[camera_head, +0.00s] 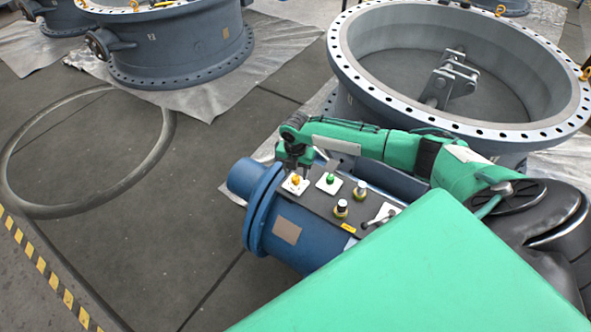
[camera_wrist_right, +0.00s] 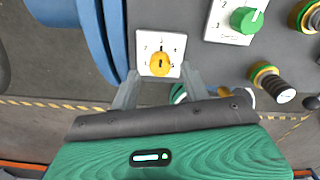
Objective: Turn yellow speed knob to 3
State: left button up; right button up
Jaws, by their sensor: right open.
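The yellow speed knob (camera_head: 295,180) sits on a small white plate at the left end of the dark panel on the blue cylinder. In the right wrist view, the yellow knob (camera_wrist_right: 160,63) is round, with a dark, roughly upright mark. Small figures surround it on the white plate (camera_wrist_right: 144,44); I cannot read them surely. My right gripper (camera_head: 296,164) is above the knob. In the wrist view, the right gripper (camera_wrist_right: 160,86) is open, its fingers apart on either side below the knob, not closed on it. My left gripper is not in view.
A green knob (camera_head: 330,179) on its own white plate is close to the right. A large valve ring (camera_head: 345,75) stands behind. Open floor (camera_head: 120,240) is at left.

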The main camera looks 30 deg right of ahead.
aim_at(295, 177)
pick_arm(q)
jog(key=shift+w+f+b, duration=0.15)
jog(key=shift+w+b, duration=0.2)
jog(key=shift+b, duration=0.05)
pick_arm(e)
notch_tip(295, 177, up, 11)
jog(key=shift+r, duration=0.15)
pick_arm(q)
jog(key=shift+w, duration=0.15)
